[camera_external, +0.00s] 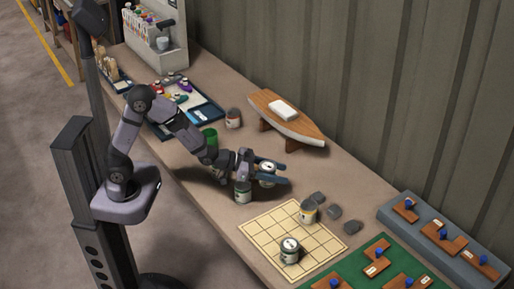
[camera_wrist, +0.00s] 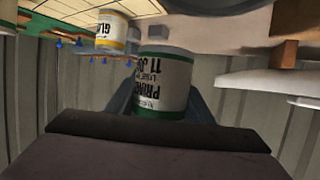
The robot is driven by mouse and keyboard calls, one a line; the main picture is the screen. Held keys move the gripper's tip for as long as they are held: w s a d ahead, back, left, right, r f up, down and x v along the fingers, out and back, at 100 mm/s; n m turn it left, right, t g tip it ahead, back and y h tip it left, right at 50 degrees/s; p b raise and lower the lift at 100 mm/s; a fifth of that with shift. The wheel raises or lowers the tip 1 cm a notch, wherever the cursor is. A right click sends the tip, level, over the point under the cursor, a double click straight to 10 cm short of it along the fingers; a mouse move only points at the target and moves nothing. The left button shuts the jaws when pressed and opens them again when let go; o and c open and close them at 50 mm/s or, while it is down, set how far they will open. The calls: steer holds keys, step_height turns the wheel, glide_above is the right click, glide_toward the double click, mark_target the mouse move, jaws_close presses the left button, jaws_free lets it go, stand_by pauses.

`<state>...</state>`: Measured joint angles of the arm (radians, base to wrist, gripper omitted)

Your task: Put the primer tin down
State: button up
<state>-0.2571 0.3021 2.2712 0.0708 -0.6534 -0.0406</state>
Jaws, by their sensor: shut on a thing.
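The primer tin (camera_external: 267,171) is between the two blue-grey fingers of my gripper (camera_external: 281,173). In the wrist view the primer tin (camera_wrist: 164,78) is white with dark lettering and green bands, and its label appears upside down. My gripper is shut on its sides. In the external view the fingers cover part of it. It appears to be held above the bench, with a dark shadow below, though the exact gap cannot be told.
Another green-banded tin (camera_external: 242,192) stands just beneath my wrist. A boat model (camera_external: 290,120) stands behind.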

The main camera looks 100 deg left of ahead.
steer(key=s+a+r+n+g+y+b, duration=0.15)
steer(key=s+a+n+y, duration=0.35)
steer(key=a, duration=1)
steer(key=s+a+n+g+y+b, duration=0.15)
steer(key=s+a, duration=0.45)
steer(key=a, duration=1)
steer(key=shift+g+y, duration=0.25)
steer(key=shift+g, duration=0.15)
steer(key=shift+d+f+p, duration=0.1)
steer(key=shift+f+p, duration=0.25)
steer(key=shift+f, duration=4.75)
steer(key=shift+f, duration=0.2)
steer(key=o, duration=1.4)
steer(key=shift+r, duration=0.15)
